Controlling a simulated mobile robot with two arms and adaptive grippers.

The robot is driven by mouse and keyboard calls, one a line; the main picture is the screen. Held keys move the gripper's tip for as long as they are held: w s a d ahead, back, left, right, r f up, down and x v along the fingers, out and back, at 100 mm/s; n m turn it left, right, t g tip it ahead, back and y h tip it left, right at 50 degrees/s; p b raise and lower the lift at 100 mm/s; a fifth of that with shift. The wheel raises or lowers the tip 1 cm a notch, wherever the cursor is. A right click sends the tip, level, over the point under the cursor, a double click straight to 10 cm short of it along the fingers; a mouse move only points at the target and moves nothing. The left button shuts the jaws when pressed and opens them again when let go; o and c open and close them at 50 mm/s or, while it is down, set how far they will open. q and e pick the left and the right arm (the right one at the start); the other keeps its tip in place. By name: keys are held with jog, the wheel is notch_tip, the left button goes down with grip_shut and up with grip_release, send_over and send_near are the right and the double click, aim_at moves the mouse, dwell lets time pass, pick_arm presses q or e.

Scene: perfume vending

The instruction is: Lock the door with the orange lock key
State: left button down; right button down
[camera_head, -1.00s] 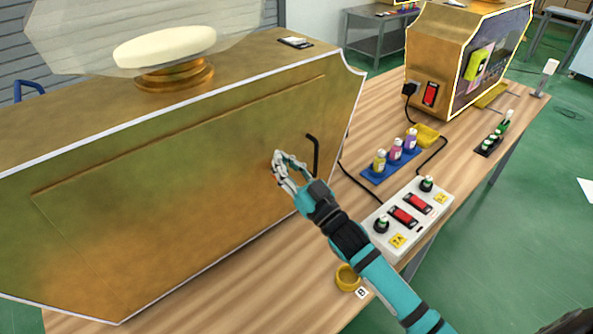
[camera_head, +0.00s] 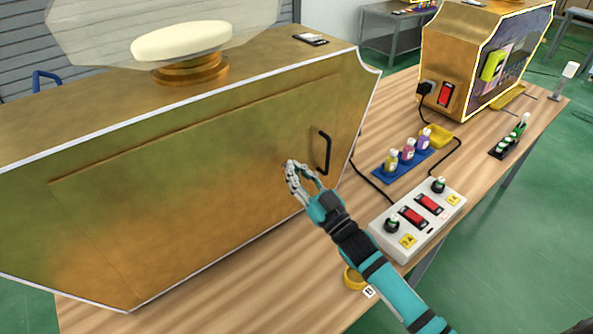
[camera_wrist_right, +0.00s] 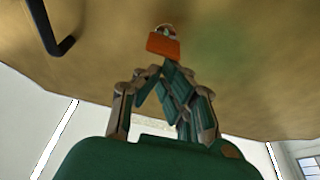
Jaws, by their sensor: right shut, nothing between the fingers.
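The door (camera_head: 210,170) is the large panel outlined on the side of a gold machine, with a black bar handle (camera_head: 324,152) near its right end. My right gripper (camera_head: 290,165) is in front of the door, just left of the handle. The orange lock key (camera_wrist_right: 163,45) sits on the gold surface in the right wrist view, directly beyond the fingertips of my right gripper (camera_wrist_right: 164,68). The fingers are closed together and empty. I cannot tell whether they touch the key. In the head view the fingers hide the key. My left gripper is not in view.
A white control box (camera_head: 420,215) with red switches and a blue tray (camera_head: 395,172) of small bottles lie on the wooden table right of my forearm. A yellow ring (camera_head: 353,278) lies near the front edge. A second gold machine (camera_head: 440,60) stands behind.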

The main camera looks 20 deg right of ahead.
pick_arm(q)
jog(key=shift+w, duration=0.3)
pick_arm(e)
jog(key=shift+n, duration=0.4)
